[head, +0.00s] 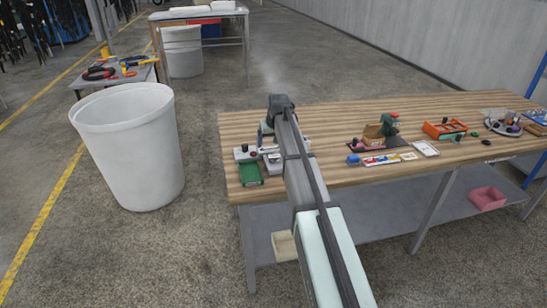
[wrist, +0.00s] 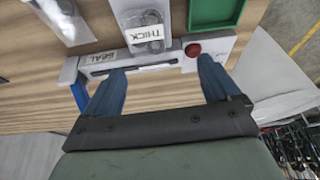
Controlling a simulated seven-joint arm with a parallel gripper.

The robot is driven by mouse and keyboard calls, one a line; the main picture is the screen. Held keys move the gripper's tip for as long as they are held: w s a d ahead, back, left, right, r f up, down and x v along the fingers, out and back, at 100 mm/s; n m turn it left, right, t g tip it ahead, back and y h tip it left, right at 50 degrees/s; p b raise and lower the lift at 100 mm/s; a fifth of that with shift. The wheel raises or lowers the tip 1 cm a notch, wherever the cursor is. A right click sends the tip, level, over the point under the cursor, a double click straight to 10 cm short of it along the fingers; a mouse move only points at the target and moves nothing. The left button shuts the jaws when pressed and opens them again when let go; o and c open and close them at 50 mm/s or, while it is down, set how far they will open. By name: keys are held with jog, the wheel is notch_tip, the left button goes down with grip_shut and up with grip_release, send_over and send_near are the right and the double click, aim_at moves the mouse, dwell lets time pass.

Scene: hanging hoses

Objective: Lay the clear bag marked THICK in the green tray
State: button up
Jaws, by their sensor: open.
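The clear bag marked THICK (wrist: 147,31) shows at the top of the wrist view. Grey round pieces show through it, and its near end meets a white sealer (wrist: 110,58) marked SEAL. My gripper (wrist: 157,65) is open, its two blue fingers spread over the sealer, with the bag just beyond the gap. Nothing is held. The green tray (wrist: 215,14) lies right of the bag in the wrist view, partly cut off. In the head view the tray (head: 250,174) sits at the table's near left end. My arm hides much of the sealer there.
Another clear bag (wrist: 66,18) lies at the upper left of the wrist view. A red knob (wrist: 193,50) stands at the sealer's right end. Small parts, an orange bin (head: 443,130) and a white card (head: 425,148) lie further right on the wooden table (head: 345,182). A large white barrel (head: 130,150) stands left.

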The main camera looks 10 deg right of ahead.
jog(key=s+f+t, duration=0.2)
jog(key=s, duration=0.1)
jog(key=s+f+t, duration=0.1)
jog(key=s+t, duration=0.1)
jog(key=shift+s+a+f, duration=0.15)
jog(key=shift+f, duration=0.1)
jog(key=s+t, duration=0.5)
jog(key=s, duration=0.2)
send_near(274, 155)
jog(key=shift+m+h, duration=0.3)
jog(key=x, duration=0.2)
jog(key=a+x, duration=0.1)
jog(key=x, duration=0.1)
jog(key=shift+f, duration=0.1)
jog(key=shift+d+x, duration=0.15)
jog(key=shift+x, duration=1.15)
jog(key=shift+d+x, duration=0.15)
jog(key=shift+x, duration=1.15)
jog(key=c, duration=1.1)
